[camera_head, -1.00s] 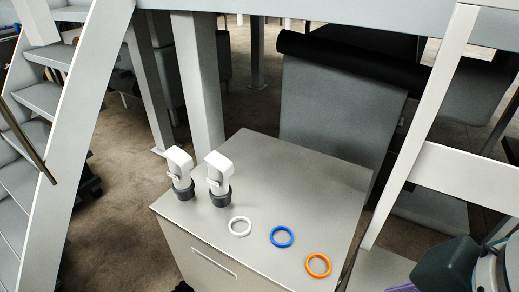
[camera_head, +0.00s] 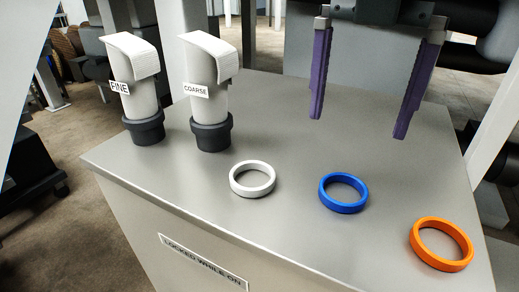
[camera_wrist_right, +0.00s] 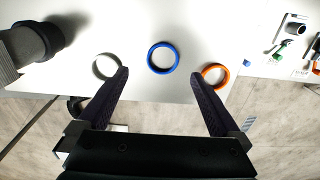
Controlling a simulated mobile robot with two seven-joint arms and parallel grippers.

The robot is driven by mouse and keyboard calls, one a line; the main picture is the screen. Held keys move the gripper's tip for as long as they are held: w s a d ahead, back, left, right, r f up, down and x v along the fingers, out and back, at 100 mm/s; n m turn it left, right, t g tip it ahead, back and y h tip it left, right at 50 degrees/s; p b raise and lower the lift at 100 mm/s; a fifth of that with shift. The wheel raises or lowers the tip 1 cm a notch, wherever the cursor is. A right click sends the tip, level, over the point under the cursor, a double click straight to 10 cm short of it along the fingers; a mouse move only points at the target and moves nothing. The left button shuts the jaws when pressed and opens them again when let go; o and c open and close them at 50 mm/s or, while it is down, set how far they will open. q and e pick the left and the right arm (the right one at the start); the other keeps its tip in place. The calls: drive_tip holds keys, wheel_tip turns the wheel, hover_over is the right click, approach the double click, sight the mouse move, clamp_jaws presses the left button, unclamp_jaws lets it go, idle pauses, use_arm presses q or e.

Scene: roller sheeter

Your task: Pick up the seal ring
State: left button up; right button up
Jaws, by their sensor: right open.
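Three seal rings lie flat in a row on the grey cabinet top (camera_head: 290,110): a white ring (camera_head: 252,190), a blue ring (camera_head: 343,206) and an orange ring (camera_head: 441,257) nearest the right edge. My right gripper (camera_head: 358,125) is open and empty, its two purple fingers hanging above the cabinet top, behind the blue and orange rings in the head view. In the right wrist view, the blue ring (camera_wrist_right: 162,43) lies between and beyond the fingertips (camera_wrist_right: 162,76). The white ring (camera_wrist_right: 106,56) and orange ring (camera_wrist_right: 215,66) are partly covered by the fingers. My left gripper is not in view.
Two white-topped units with dark bases stand at the left of the cabinet top, labelled FINE (camera_head: 134,95) and COARSE (camera_head: 209,95). A "LOCKED WHILE ON" label (camera_head: 203,262) is on the cabinet front. Small items lie at the far right in the wrist view (camera_wrist_right: 290,30).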

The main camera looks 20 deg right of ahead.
sight(342, 194)
drive_tip(key=f, duration=0.6)
drive_tip(key=s+f+p, duration=0.1)
drive_tip(key=f, duration=0.2)
drive_tip(key=shift+f, duration=0.15)
drive_tip(key=c, duration=1.2)
drive_tip(key=shift+c, duration=0.2)
wheel_tip(342, 194, up, 20)
drive_tip(key=p, duration=0.1)
